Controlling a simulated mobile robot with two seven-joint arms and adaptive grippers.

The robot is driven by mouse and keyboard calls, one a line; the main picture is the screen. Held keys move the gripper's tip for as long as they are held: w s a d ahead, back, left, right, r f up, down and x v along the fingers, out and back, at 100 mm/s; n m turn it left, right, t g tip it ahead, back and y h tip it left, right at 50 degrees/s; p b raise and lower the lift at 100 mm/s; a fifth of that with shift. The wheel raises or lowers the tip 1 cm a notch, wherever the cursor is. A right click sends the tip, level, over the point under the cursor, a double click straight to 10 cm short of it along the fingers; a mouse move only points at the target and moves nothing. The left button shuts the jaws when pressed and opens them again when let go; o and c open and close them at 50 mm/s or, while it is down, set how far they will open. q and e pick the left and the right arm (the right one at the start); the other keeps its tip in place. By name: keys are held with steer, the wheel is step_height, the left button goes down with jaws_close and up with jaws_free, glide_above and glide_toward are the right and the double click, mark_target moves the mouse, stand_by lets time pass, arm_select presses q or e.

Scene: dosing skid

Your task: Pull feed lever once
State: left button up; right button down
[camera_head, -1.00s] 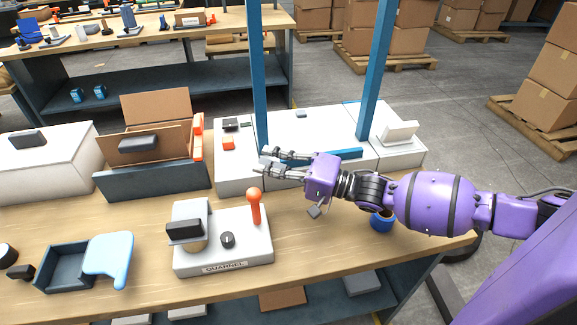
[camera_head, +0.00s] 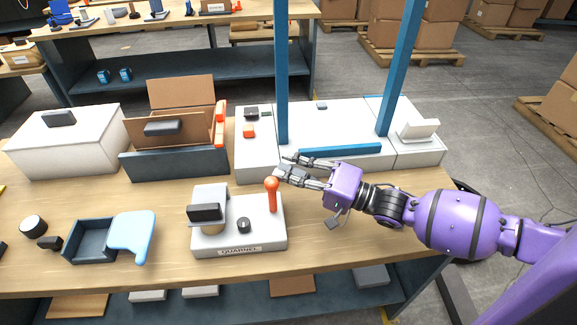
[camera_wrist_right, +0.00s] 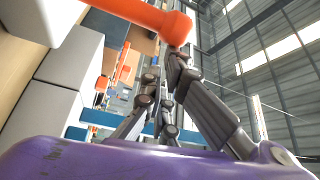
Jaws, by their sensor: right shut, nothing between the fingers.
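The feed lever (camera_head: 272,195) is an orange-red stick with a round knob, standing upright on the right side of a white dosing unit (camera_head: 262,236) on the wooden bench. My right gripper (camera_head: 281,167) is shut and empty, its fingers pointing left just behind and above the lever's knob. In the right wrist view the lever (camera_wrist_right: 140,17) crosses the top of the picture, its knob close beside the fingertips (camera_wrist_right: 172,62). I cannot tell whether they touch. My left gripper is not in view.
The unit carries a black dial (camera_head: 243,226). A blue scoop-like piece (camera_head: 132,232) and dark tray (camera_head: 75,252) lie left. Behind are a white station with blue posts (camera_head: 281,70) and a dark bin with cardboard (camera_head: 180,163). Bench to the lever's right is clear.

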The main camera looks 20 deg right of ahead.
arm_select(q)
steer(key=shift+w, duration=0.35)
arm_select(e)
steer(key=shift+s, duration=0.2)
steer(key=shift+n, duration=0.3)
arm_select(q)
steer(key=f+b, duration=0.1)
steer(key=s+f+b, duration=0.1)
steer(key=b, duration=0.1)
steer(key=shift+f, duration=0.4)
arm_select(e)
steer(key=s+a+f+n+g+y, duration=0.1)
steer(key=s+a+n+y, duration=0.1)
steer(key=s+n+y, duration=0.3)
steer(key=s+n, duration=0.3)
steer(key=n, duration=0.2)
steer(key=shift+s+a+y, duration=0.25)
steer(key=shift+s+y, duration=0.05)
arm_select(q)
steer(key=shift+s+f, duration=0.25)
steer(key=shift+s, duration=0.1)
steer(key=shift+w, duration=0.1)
arm_select(e)
steer(key=shift+s+f, duration=0.1)
